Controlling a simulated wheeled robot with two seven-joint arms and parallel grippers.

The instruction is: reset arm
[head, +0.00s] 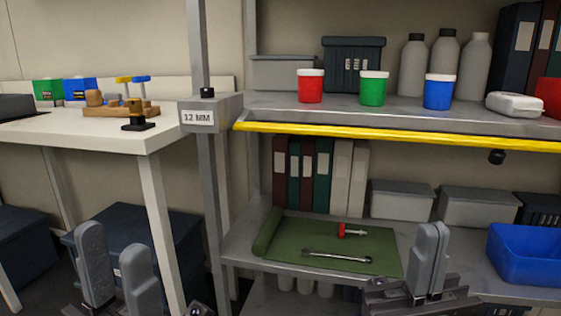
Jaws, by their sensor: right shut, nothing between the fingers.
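My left gripper (118,262) is at the lower left, in front of the white table and the dark bins under it. Its two grey fingers stand upright and apart, with nothing between them. My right gripper (430,240) is at the lower right, in front of the lower shelf. Its two fingers are together and hold nothing. It overlaps the right edge of the green mat in the picture. Both arms are mostly below the frame.
A metal shelf with a yellow front edge (400,137) carries red, green and blue lidded jars. On the lower shelf, a wrench (338,256) and a red-handled tool (352,231) lie on a green mat (290,237). A blue bin (525,257) stands right. A post (207,180) separates table and shelf.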

